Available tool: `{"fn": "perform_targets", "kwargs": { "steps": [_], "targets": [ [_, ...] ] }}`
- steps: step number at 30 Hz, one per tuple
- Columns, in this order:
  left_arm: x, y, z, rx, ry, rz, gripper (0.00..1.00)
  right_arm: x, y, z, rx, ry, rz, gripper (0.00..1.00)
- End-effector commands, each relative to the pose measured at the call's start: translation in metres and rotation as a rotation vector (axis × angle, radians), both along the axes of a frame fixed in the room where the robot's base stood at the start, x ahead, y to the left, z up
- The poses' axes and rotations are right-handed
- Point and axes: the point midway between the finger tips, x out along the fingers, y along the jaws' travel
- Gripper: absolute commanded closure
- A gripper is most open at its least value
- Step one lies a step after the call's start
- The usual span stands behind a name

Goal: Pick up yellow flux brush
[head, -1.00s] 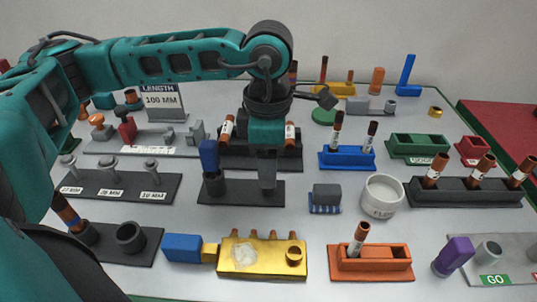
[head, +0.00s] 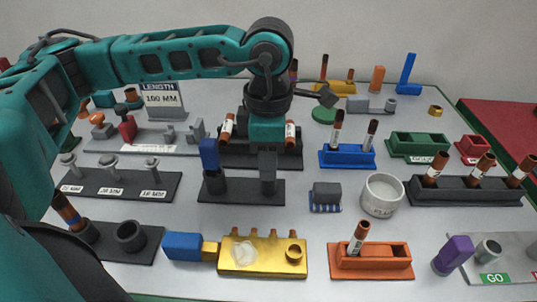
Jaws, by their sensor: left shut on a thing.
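My left gripper (head: 268,172) points straight down at the right part of a dark two-place stand (head: 233,192). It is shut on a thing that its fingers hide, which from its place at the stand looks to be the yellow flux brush. No yellow of the brush shows, so I cannot tell how it sits in the jaws. A blue-handled upright piece (head: 209,153) stands in the dark cup at the stand's left, apart from the fingers. My right gripper is not in view.
Behind the gripper is a dark rack (head: 240,158) with brown-topped tubes. A gold block (head: 255,262) and an orange holder (head: 350,265) are in front.

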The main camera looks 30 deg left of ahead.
Motion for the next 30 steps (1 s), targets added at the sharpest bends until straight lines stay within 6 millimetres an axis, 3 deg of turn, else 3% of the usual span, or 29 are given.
{"fn": "perform_targets", "kwargs": {
  "steps": [8, 24, 30],
  "targets": [
    [0.001, -0.001, 0.031, -0.002, -0.005, -0.001, 0.92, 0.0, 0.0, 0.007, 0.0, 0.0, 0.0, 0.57],
    [0.001, -0.001, 0.164, -0.002, -0.005, 0.0, 0.92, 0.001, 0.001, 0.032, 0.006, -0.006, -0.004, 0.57],
    [0.001, 0.0, 0.193, -0.001, -0.003, 0.001, 0.92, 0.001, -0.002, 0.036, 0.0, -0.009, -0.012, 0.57]
  ]
}}
